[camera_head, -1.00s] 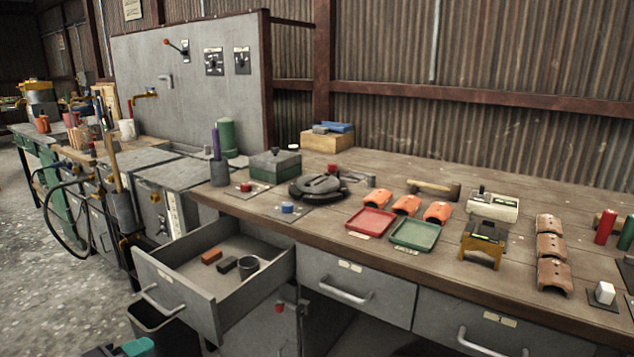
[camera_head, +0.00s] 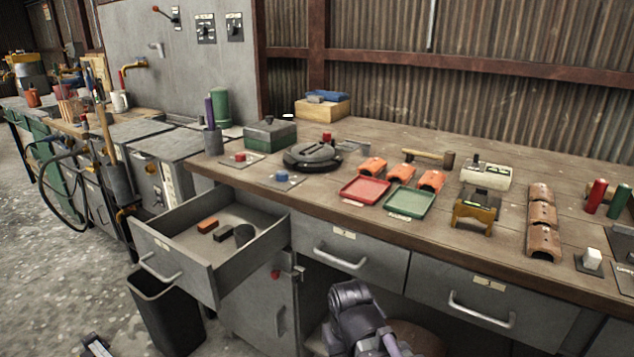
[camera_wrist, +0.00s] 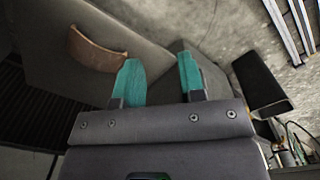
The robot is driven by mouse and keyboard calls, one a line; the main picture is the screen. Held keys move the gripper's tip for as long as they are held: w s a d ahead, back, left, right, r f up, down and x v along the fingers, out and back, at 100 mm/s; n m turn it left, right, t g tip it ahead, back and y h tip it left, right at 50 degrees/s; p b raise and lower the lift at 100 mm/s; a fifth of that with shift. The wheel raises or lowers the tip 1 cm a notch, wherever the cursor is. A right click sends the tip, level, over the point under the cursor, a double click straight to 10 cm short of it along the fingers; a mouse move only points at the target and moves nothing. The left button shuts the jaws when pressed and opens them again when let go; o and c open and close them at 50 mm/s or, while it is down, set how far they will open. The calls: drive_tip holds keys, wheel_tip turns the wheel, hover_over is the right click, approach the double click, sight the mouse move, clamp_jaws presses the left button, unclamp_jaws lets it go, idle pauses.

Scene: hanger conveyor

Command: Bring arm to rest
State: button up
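My gripper (camera_wrist: 160,82) shows in the wrist view with its two teal fingers well apart and nothing between them. Behind the fingers are grey cabinet surfaces and the concrete floor. In the head view, a dark part of my arm (camera_head: 355,318) is at the bottom centre, in front of the lower bench; my fingers are not visible there.
Floor at left is open.

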drive_tip(key=d+r+m+p, duration=0.3)
drive_tip(key=d, duration=0.8)
wheel_tip(320, 180, up, 22)
drive_tip(key=p, duration=2.2)
drive_tip(key=shift+r, duration=0.25)
